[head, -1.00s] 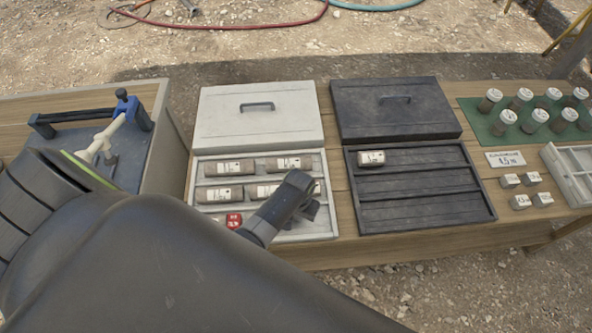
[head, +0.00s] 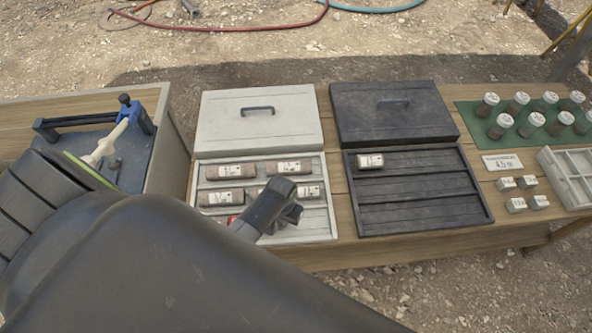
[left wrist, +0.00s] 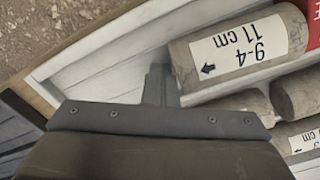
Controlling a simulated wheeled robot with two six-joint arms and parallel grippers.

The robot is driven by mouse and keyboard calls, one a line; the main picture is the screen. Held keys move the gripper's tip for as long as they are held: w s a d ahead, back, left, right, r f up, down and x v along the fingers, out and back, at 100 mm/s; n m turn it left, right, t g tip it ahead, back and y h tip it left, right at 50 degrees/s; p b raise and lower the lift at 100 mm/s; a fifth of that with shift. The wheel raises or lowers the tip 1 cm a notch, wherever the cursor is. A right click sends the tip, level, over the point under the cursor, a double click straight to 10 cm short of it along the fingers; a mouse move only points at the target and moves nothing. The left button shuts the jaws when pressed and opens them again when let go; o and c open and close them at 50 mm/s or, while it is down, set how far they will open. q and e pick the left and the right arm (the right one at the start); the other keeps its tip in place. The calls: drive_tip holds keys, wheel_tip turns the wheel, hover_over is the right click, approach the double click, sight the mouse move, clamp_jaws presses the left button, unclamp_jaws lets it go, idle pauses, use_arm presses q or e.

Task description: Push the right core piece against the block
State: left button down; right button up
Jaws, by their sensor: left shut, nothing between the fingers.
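The core piece labelled 9-4, 11 cm (left wrist: 240,47) lies in the front row of the white tray (left wrist: 85,60) in the left wrist view. Its right end is close to a red block (left wrist: 313,78), cut off by the picture edge; I cannot tell if they touch. In the head view a sliver of the red block (head: 231,218) shows behind my arm, and the piece is hidden. My left gripper (head: 291,214) is shut and empty, low in the tray. In the left wrist view its fingers (left wrist: 160,84) are at the piece's left end; contact is unclear.
Several other labelled cores, one of them here (head: 288,167), lie in the white tray's rows behind. A dark tray (head: 425,217) with one short core (head: 369,161) stands to the right. A splitter-like tool (head: 128,125) is at left. My left arm covers the front left.

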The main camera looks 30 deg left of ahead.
use_arm(q)
drive_tip(key=shift+w+d+r+p, duration=0.5)
drive_tip(key=shift+d+r+p, duration=0.05)
drive_tip(key=shift+d+r, duration=0.1)
drive_tip(key=shift+w+d+r+p, duration=0.35)
drive_tip(key=shift+d+r, duration=0.05)
drive_tip(key=shift+d, duration=0.15)
drive_tip(key=shift+r+p, duration=0.65)
drive_tip(key=shift+r, duration=3.3)
drive_tip(key=shift+s+f, duration=0.1)
